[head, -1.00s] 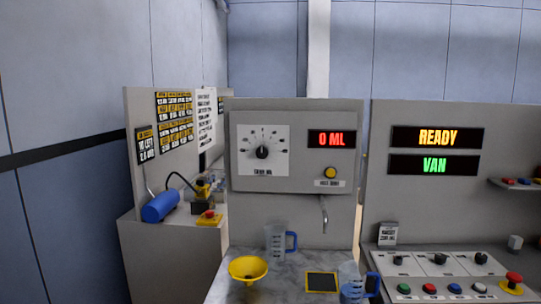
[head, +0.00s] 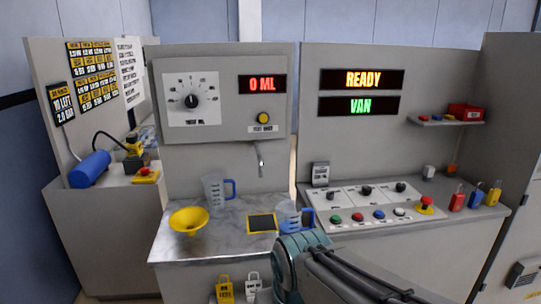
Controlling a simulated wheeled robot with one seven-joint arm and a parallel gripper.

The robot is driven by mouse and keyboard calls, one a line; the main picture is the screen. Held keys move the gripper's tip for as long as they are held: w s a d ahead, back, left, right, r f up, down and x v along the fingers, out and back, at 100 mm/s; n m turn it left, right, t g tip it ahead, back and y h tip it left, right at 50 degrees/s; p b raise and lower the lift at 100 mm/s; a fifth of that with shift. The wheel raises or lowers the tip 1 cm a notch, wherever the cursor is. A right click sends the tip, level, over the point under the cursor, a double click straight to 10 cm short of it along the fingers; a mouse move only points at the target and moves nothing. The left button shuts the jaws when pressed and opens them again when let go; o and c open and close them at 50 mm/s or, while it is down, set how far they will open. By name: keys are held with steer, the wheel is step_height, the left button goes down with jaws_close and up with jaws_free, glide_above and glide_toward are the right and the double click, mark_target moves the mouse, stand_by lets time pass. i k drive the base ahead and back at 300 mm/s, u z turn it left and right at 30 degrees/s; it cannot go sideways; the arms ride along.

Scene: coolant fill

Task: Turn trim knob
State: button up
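The trim knob (head: 191,101) is a black round knob on a white dial plate (head: 207,117), with tick marks around it, on the upper left of the grey dispenser panel (head: 223,140). It appears to point about straight up. The small label below looks like a trim label in ML but is blurred. A red display (head: 262,84) beside the dial reads 0 ML. My teal and grey arm rises at the bottom centre, below and right of the knob and well apart from it. My gripper's fingers do not show.
A yellow funnel (head: 189,219), a measuring jug (head: 215,190) and a dark yellow-edged pad (head: 262,223) are on the counter under the spout (head: 260,155). A second jug (head: 289,217) stands close behind my arm. The button console (head: 372,208) is at right. Space before the dial is clear.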

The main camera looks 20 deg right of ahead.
mark_target(192, 100)
steer(key=z, duration=0.25)
steer(key=i, duration=1.15)
steer(key=u, duration=0.3)
